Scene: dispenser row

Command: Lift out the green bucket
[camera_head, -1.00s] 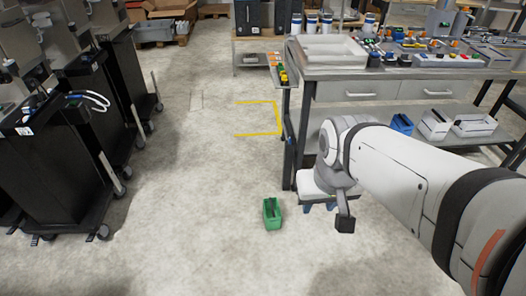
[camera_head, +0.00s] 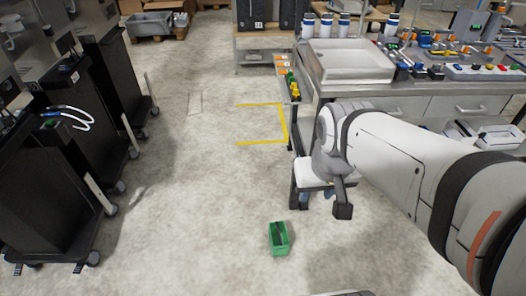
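The green bucket (camera_head: 279,239) stands on the concrete floor in the lower middle of the head view. It is a small open box, and its inside looks dark. My arm reaches in from the right. Its end, with my gripper (camera_head: 343,211), is up and to the right of the bucket in the picture, apart from it. The fingers show only as a small dark block, so I cannot tell whether they are open or shut.
A workbench (camera_head: 430,88) with a white tray (camera_head: 353,62) and many small parts stands at the right. Dark wheeled cabinets (camera_head: 50,190) line the left. Yellow tape (camera_head: 262,143) marks the floor between them. The floor around the bucket is clear.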

